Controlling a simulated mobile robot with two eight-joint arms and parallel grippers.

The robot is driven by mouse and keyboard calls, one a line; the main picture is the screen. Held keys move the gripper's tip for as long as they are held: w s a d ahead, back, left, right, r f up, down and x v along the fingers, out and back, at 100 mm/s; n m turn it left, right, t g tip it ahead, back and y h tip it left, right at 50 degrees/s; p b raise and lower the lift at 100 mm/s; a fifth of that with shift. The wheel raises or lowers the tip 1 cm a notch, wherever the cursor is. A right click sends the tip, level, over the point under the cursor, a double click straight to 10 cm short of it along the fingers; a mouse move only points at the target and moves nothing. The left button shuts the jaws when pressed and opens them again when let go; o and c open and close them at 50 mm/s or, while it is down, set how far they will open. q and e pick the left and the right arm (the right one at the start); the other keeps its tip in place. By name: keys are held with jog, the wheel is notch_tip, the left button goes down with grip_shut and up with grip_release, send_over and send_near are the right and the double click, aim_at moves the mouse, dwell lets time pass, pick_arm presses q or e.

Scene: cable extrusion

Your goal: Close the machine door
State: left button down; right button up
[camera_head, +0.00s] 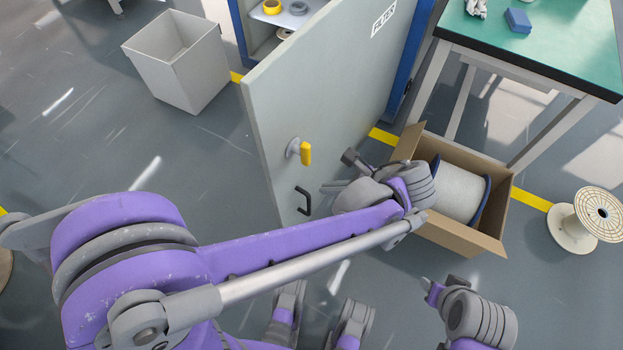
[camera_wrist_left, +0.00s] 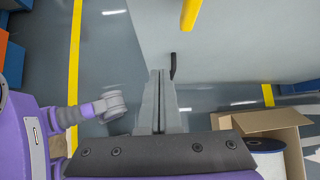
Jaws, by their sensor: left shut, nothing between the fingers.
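The machine door (camera_head: 315,90) is a large light-grey panel standing open from the blue cabinet (camera_head: 238,25). It bears a yellow handle (camera_head: 305,152) and, lower down, a black pull (camera_head: 303,201). My left gripper (camera_head: 326,187) is shut and empty, just right of the black pull in the head view. In the left wrist view its closed fingers (camera_wrist_left: 160,78) point toward the lower door edge (camera_wrist_left: 240,45), close to the black pull (camera_wrist_left: 173,66). Whether they touch the door is unclear. My right gripper (camera_head: 427,284) is at the lower right, away from the door; its jaws are unclear.
An open cardboard box (camera_head: 460,238) holding a cable spool (camera_head: 456,192) stands right of the door. A wooden spool (camera_head: 572,228) lies further right. A green-topped table (camera_head: 545,45) is at the upper right. A grey bin (camera_head: 185,75) stands left of the door. The floor between is open.

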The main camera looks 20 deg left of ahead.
pick_arm(q)
jog(key=d+m, duration=0.1)
jog(key=b, duration=0.3)
send_near(288, 180)
jog(key=shift+y, duration=0.3)
jog(key=f, duration=0.1)
jog(key=a+f, duration=0.1)
jog(key=f, duration=0.1)
jog(key=a+f, duration=0.1)
jog(key=f, duration=0.1)
jog(key=shift+w+a, duration=0.25)
jog(key=shift+w, duration=0.05)
jog(key=shift+w+a+r, duration=0.1)
jog(key=shift+a, duration=0.4)
